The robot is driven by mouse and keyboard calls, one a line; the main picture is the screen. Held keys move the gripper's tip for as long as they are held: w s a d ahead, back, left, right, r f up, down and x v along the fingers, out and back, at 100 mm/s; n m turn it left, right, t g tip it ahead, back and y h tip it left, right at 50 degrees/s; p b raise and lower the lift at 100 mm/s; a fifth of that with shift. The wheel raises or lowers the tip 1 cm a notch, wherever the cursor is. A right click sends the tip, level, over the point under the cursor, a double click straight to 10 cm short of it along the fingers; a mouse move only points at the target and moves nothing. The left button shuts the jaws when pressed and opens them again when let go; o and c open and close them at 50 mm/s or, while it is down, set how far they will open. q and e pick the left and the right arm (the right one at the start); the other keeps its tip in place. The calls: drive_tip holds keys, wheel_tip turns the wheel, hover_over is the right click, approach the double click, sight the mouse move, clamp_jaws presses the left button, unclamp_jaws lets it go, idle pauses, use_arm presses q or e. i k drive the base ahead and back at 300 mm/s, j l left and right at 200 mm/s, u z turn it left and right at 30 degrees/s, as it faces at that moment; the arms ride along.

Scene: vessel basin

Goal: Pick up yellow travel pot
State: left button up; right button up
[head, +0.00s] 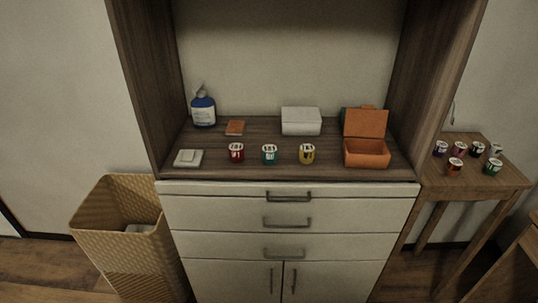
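The yellow travel pot (307,154) is a small yellow jar with a white lid and a pale label. It stands upright on the wooden shelf of the cabinet, right of centre. A green pot (269,155) stands to its left, and a red pot (236,152) further left. The pots are apart from each other. Neither of my grippers shows in the head view.
An open orange box (367,153) stands right of the yellow pot. Behind are a white box (301,121) and a blue bottle (203,108). A white item (188,158) lies front left. A side table (465,175) holds several small pots. A wicker basket (150,245) stands left.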

sight(307, 154)
drive_tip(key=i+l+u, duration=0.15)
drive_tip(key=l, duration=0.45)
drive_tip(key=i+l+u, duration=0.2)
drive_tip(key=l, duration=0.4)
drive_tip(key=i+l+u, duration=0.15)
drive_tip(key=l, duration=0.45)
drive_tip(key=l+u, duration=0.15)
drive_tip(key=l, duration=0.5)
